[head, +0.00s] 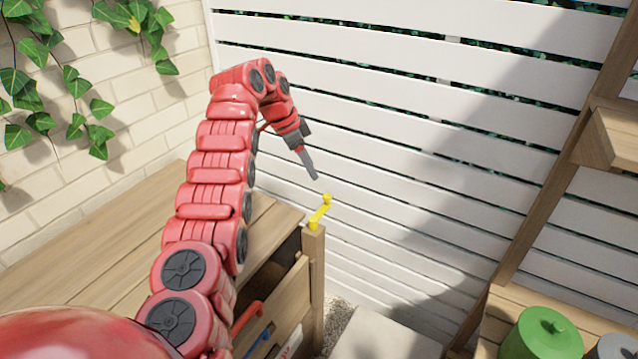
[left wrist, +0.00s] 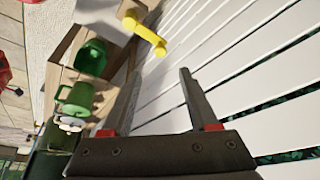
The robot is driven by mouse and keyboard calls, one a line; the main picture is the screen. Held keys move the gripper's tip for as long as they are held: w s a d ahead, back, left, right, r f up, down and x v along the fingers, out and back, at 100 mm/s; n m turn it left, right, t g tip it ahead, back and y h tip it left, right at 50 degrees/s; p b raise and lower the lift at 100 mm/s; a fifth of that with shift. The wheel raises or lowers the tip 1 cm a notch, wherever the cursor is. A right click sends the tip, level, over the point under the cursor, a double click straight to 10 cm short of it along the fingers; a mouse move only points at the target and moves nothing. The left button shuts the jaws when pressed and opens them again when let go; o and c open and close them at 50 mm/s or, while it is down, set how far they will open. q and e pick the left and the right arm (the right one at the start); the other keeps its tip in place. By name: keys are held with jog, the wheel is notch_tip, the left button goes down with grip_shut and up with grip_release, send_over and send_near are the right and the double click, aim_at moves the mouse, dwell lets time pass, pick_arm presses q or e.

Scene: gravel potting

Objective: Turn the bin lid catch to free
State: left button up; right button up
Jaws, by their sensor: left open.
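The yellow catch (head: 320,212) sits on top of a wooden post (head: 314,275) at the corner of the wooden bench or bin. It slants up and to the right in the head view. It also shows in the left wrist view (left wrist: 146,33), beyond the fingers. My left gripper (head: 314,178) is just above the catch, pointing down, and apart from it. In the left wrist view its two fingers (left wrist: 158,72) are spread with nothing between them. My right gripper is not in view.
A wooden worktop (head: 60,262) lies at the left, with red and blue handles below it. A white slatted fence (head: 400,110) stands close behind the catch. Ivy hangs on the brick wall (head: 120,110).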

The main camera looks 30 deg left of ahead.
pick_arm(q)
jog(key=p+v, duration=0.2)
jog(key=v, duration=0.4)
jog(key=shift+r, duration=0.35)
jog(key=shift+s+a+f, duration=0.1)
jog(key=shift+s+f, duration=0.05)
